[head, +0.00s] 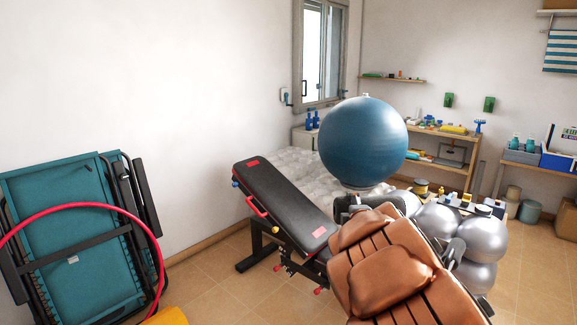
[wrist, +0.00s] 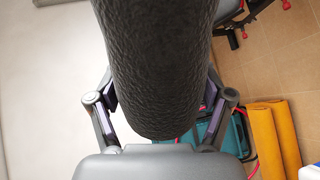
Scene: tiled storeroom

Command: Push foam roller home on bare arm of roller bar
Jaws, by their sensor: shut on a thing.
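A thick black foam roller (wrist: 152,50) with a textured surface fills the upper middle of the wrist view. My gripper (wrist: 160,98) has one finger on each side of the roller and is shut on it. The roller's near end is rounded and sits just above the gripper's palm; its far end runs out of the top of the picture. I cannot make out the roller bar or its bare arm in either view. The head view does not clearly show the gripper or the roller.
A black bench (head: 290,205) with red and yellow knobs stands mid-floor, beside a blue ball (head: 362,142). A brown padded seat (head: 390,280) is in front. Grey balls (head: 470,235) stand right. Folded teal furniture (head: 65,225) leans left. Yellow rolls (wrist: 262,135) show in the wrist view.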

